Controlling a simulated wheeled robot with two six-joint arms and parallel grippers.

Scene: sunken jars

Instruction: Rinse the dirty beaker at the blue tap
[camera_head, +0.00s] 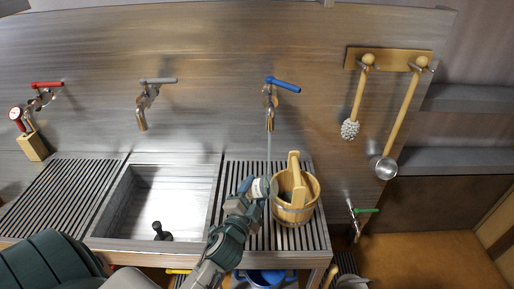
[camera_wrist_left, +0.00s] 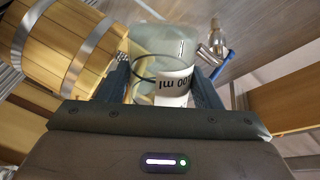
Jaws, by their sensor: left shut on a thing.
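The blue tap (camera_head: 270,105) is on the metal back wall, its blue lever (camera_head: 284,85) pointing right. A thin pale stream (camera_head: 269,150) runs down from its spout towards my left gripper (camera_head: 260,188). My left gripper is shut on the beaker (camera_head: 265,187), below the tap and left of the wooden bucket. In the left wrist view the beaker (camera_wrist_left: 155,45) sits between both fingers (camera_wrist_left: 162,88). It is clear with a cloudy greenish tint, and has a white label with an upside-down "00 ml". Whether the stream enters it cannot be told. My right gripper is not in view.
The wooden bucket (camera_head: 297,214) with an upright handle stands close right of the beaker on the slatted drainboard (camera_head: 236,175). A sink basin (camera_head: 165,190) lies left. Grey-levered (camera_head: 148,95) and red-levered (camera_head: 42,95) taps are further left. A brush (camera_head: 350,128) and ladle (camera_head: 386,167) hang right.

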